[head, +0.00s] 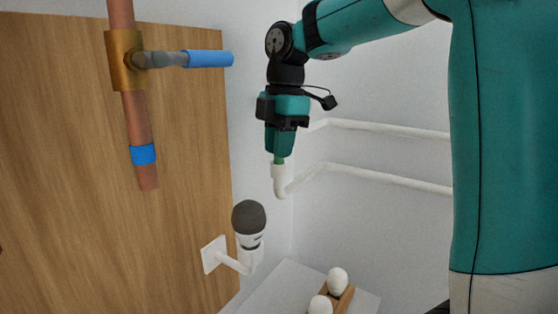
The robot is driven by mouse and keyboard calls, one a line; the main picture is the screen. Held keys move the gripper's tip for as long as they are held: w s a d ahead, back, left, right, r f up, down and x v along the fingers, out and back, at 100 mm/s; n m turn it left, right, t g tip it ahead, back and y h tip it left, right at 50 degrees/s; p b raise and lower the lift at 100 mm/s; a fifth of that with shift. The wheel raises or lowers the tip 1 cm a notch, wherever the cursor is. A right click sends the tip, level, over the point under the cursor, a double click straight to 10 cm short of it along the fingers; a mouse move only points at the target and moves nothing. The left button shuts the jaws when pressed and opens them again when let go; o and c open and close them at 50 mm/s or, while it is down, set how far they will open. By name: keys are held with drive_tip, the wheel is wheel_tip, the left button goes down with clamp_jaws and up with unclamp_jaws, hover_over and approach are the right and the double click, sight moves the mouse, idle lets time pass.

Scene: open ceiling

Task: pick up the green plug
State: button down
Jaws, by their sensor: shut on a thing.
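The green plug (279,160) shows as a short green piece between my gripper and a white pipe elbow. My gripper (279,153) points down, right above the elbow, and is shut on the plug. The upper part of the plug is hidden by the gripper. The plug's lower end meets the open top of the white elbow (281,182); I cannot tell whether it is inside it or just above it.
White pipes (385,179) run along the wall to the right. A copper pipe (137,110) with a blue-handled valve (205,59) is on the wooden panel (55,150).

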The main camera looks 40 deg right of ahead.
wheel_tip(320, 180, up, 10)
drive_tip(key=p, duration=0.5)
drive_tip(key=shift+p, duration=0.4)
drive_tip(key=shift+f, duration=0.1)
